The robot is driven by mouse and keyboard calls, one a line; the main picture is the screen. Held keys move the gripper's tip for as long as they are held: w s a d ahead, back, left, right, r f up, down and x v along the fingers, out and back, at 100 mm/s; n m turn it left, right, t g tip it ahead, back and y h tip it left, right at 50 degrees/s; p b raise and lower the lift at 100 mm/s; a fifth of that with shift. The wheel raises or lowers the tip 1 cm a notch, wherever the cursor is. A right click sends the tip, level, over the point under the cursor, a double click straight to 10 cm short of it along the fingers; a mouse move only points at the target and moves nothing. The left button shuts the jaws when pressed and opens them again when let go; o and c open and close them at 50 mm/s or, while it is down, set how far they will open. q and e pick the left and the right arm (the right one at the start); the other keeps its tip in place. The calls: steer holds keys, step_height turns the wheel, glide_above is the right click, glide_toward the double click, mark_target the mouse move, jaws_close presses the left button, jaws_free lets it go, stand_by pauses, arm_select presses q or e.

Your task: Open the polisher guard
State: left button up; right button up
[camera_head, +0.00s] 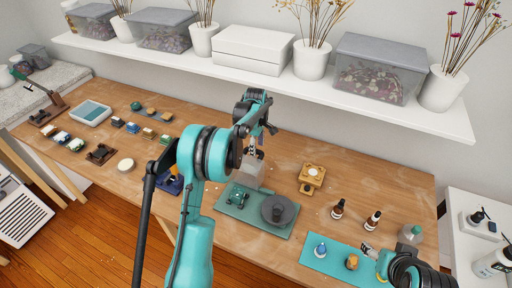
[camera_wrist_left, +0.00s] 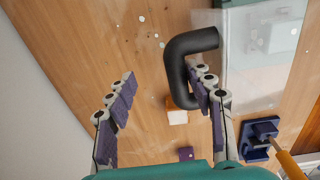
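The polisher has a green base (camera_head: 236,207) and a dark grey disc (camera_head: 279,209) at the middle of the bench. Its clear guard (camera_head: 249,173) stands at the back left of the base. My left gripper (camera_head: 257,150) is over the guard's top and hides part of it. In the left wrist view my left gripper (camera_wrist_left: 165,90) is open. The guard's black bent handle (camera_wrist_left: 190,62) lies between the fingers, close to the right finger, with the clear guard panel (camera_wrist_left: 268,45) beyond. I cannot tell whether the finger touches it.
A wooden stand (camera_head: 311,178) and dropper bottles (camera_head: 337,209) are right of the polisher. A teal mat (camera_head: 318,261) holds a blue bottle (camera_head: 320,250). A blue holder (camera_wrist_left: 258,134) is close by on the left. A shelf (camera_head: 300,83) runs above the bench's back.

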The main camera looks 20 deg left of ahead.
arm_select(q)
steer(key=shift+s+r, duration=0.15)
steer(key=shift+r, duration=0.05)
steer(key=shift+a, duration=0.1)
stand_by(0.4)
step_height(320, 180, up, 12)
steer(key=shift+s, duration=0.4)
